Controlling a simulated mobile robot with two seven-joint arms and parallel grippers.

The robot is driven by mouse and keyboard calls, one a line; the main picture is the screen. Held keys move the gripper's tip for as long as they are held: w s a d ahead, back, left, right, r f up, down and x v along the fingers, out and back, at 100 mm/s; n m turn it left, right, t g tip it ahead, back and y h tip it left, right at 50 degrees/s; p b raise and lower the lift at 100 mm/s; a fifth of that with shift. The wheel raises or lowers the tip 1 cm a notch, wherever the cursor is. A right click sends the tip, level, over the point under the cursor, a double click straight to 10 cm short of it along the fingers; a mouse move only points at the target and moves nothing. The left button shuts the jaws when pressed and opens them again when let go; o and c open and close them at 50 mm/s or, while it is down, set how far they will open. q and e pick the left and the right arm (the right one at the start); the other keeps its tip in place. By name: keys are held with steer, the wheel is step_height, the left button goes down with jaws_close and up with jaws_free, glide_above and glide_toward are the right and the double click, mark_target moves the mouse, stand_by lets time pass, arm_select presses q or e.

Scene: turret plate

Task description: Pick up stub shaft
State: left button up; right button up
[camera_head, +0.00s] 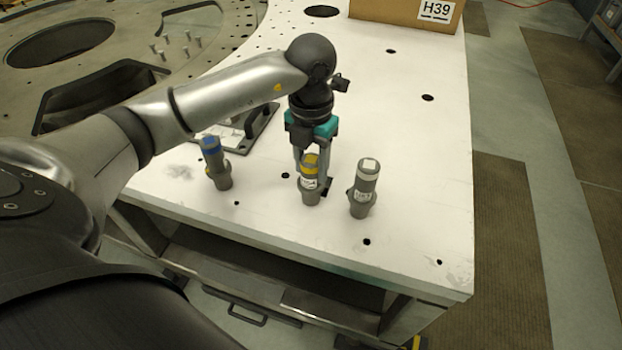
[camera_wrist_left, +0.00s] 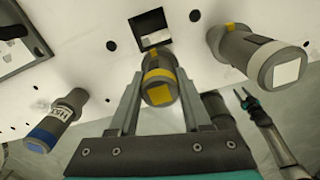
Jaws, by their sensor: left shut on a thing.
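Three grey stub shafts show upright on the white table in the head view. The left one (camera_head: 215,163) has a blue band, the middle one (camera_head: 309,185) a yellow band, the right one (camera_head: 363,188) a white top. My left gripper (camera_head: 311,168) points down, shut on the yellow-banded shaft. In the left wrist view, this shaft (camera_wrist_left: 160,78) is between the fingers, its lower end near a square hole (camera_wrist_left: 152,29). I cannot tell whether it is clear of the table. My right gripper (camera_wrist_left: 242,94) shows small in the wrist view, its fingers apart and empty.
A cardboard box (camera_head: 405,12) marked H39 stands at the table's far edge. A flat plate with a dark handle (camera_head: 262,113) lies behind the blue-banded shaft. A large metal ring plate (camera_head: 185,18) is at the left. The table's right part is clear.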

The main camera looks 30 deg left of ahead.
arm_select(q)
jaws_close()
steer(key=shift+r, duration=0.1)
stand_by(0.7)
